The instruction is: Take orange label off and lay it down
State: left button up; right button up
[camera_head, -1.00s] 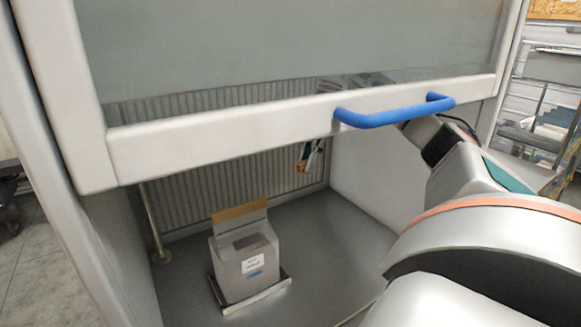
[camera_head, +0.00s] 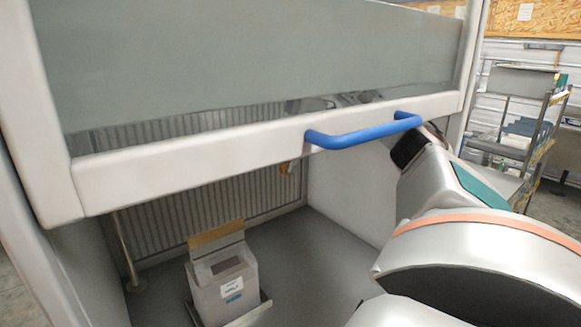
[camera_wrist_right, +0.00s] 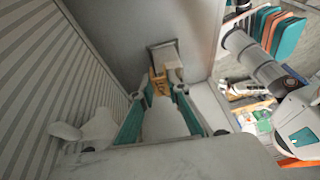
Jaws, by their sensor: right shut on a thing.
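My right gripper (camera_head: 287,166) is inside the cabinet, mostly hidden behind the sash frame in the head view; only a small orange-brown bit shows below the frame. In the right wrist view, its teal fingers (camera_wrist_right: 159,90) close on a small orange-yellow piece, which looks like the orange label (camera_wrist_right: 157,84). The label is held in the air. A grey box (camera_head: 222,291) with a tan flap (camera_head: 216,237) and a white label with a blue mark stands on the cabinet floor, apart from the gripper. My left gripper is not in view.
The raised sash with its blue handle (camera_head: 362,135) hangs over my right arm. A metal tray (camera_head: 262,309) lies under the box. A thin post (camera_head: 127,255) stands at left. The cabinet floor (camera_head: 325,255) right of the box is clear.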

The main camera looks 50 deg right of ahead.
jog(key=shift+r, duration=1.35)
